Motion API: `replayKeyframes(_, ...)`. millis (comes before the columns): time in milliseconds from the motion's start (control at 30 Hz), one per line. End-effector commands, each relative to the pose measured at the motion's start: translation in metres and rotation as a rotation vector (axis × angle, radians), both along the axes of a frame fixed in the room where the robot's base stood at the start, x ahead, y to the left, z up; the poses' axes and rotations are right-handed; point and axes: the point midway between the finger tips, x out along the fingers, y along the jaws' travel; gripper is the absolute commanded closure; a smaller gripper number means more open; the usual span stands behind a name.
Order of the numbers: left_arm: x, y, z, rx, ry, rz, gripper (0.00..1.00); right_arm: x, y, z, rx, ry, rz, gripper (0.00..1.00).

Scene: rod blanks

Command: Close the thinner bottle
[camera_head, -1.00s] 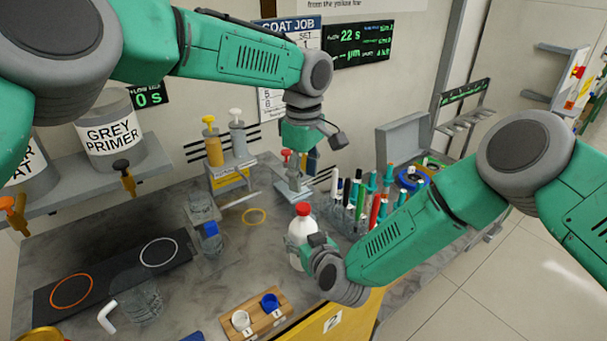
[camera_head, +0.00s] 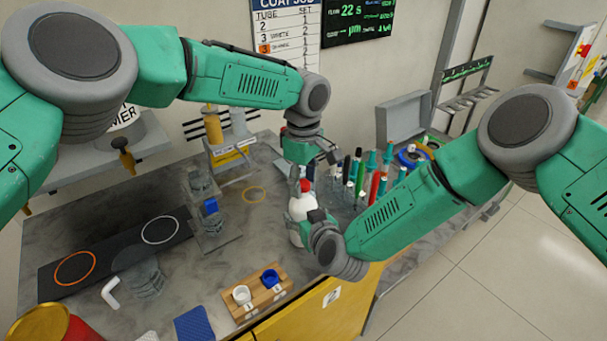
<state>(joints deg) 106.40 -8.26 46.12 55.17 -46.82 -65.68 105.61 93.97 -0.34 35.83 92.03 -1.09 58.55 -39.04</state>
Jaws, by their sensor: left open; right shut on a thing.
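A white bottle (camera_head: 298,208) with a red cap (camera_head: 306,185) stands upright near the front right of the bench. I take it for the thinner bottle; no label is readable. My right gripper (camera_head: 310,224) is shut on its body from the right, and hides part of it. My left gripper (camera_head: 312,166) is open just above the red cap, its fingers spread to either side and pointing down. Whether a finger touches the cap, and how firmly the cap sits, I cannot tell.
A rack of tubes with coloured caps (camera_head: 375,180) stands close to the right of both grippers. A wooden block (camera_head: 262,300) with white and blue cups lies in front. A dark mat with rings (camera_head: 115,255) lies at left. Pump bottles (camera_head: 213,125) stand behind.

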Motion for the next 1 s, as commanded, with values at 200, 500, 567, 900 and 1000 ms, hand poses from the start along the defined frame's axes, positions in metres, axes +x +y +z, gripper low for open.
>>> replayKeyframes(200, 0.0001, 0.0001, 0.0002, 0.000, 0.000, 0.000, 0.63, -0.0003, -0.0001, -0.0004, 0.000, 0.001, 0.000, 1.00)
replayKeyframes(500, 0.0005, 0.0000, 0.0006, -0.001, -0.001, 0.000, 1.00, -0.0007, 0.0005, -0.0004, 0.000, 0.001, 0.001, 1.00)
replayKeyframes(567, 0.0006, 0.0001, 0.0007, 0.000, -0.002, -0.013, 1.00, -0.0009, 0.0005, -0.0004, -0.001, 0.001, 0.002, 1.00)
replayKeyframes(900, 0.0019, 0.0005, 0.0009, 0.001, -0.004, -0.549, 1.00, -0.0015, 0.0012, -0.0005, 0.000, 0.002, 0.004, 1.00)
replayKeyframes(1000, 0.0026, 0.0005, 0.0010, 0.000, -0.005, -0.760, 1.00, -0.0016, 0.0014, -0.0006, 0.000, 0.002, 0.004, 1.00)
